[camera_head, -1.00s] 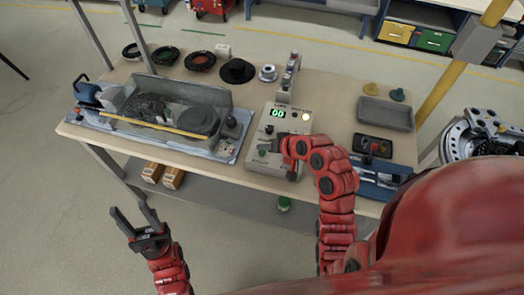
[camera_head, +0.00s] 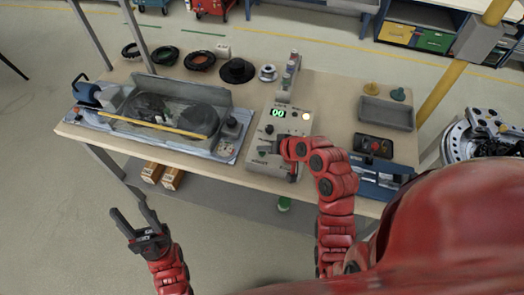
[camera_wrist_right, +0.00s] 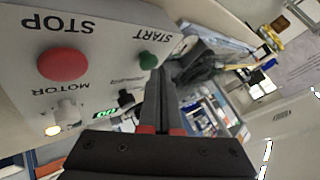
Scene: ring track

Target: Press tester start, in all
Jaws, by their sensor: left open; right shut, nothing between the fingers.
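The tester (camera_head: 278,113) is a pale box on the bench with a green-lit display reading 00. In the right wrist view its panel shows a green button (camera_wrist_right: 148,60) under the word START and a large red button (camera_wrist_right: 65,63) under STOP. My right gripper (camera_head: 277,146) is over the lower part of the panel. In the wrist view its shut, empty fingers (camera_wrist_right: 161,74) end close beside the green button; I cannot tell whether they touch it. My left gripper (camera_head: 130,209) is open and empty, in front of the bench at lower left.
A clear-covered machine (camera_head: 170,110) with a yellow bar stands left of the tester. Several rings and a black hub (camera_head: 237,71) lie behind it. Bare bench lies between tester and tray.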

